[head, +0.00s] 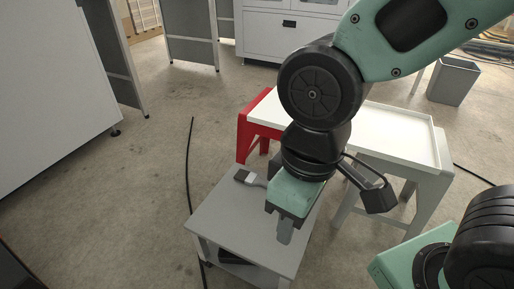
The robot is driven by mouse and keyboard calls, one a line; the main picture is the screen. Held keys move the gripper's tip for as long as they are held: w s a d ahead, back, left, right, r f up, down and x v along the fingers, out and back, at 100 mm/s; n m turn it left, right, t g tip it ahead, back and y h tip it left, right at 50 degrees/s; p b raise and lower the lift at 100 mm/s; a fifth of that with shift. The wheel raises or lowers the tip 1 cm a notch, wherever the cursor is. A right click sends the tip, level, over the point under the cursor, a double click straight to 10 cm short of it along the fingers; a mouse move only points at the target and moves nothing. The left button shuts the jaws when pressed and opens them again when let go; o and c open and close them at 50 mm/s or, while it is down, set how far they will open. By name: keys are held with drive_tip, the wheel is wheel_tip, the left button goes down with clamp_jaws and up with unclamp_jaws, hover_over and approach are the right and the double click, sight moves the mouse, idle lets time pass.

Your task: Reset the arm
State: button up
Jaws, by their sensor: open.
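My gripper (284,232) hangs from my green and black arm at the middle of the head view, pointing down over a small grey table (226,212). Only one finger shows clearly; the other is hidden behind it. Nothing is seen held in it. How far the fingertips are above the tabletop I cannot tell.
A brush (250,178) lies on the grey table's far edge. Behind are a red stool (246,136) and a white tray-topped table (400,133). A dark cable (190,165) lies on the floor at left. A grey bin (453,81) stands at back right. Floor at left is open.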

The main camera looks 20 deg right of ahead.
wheel_tip(320, 180, up, 36)
drive_tip(key=p, duration=3.5)
drive_tip(key=shift+r+p, duration=0.25)
drive_tip(key=shift+p, duration=0.15)
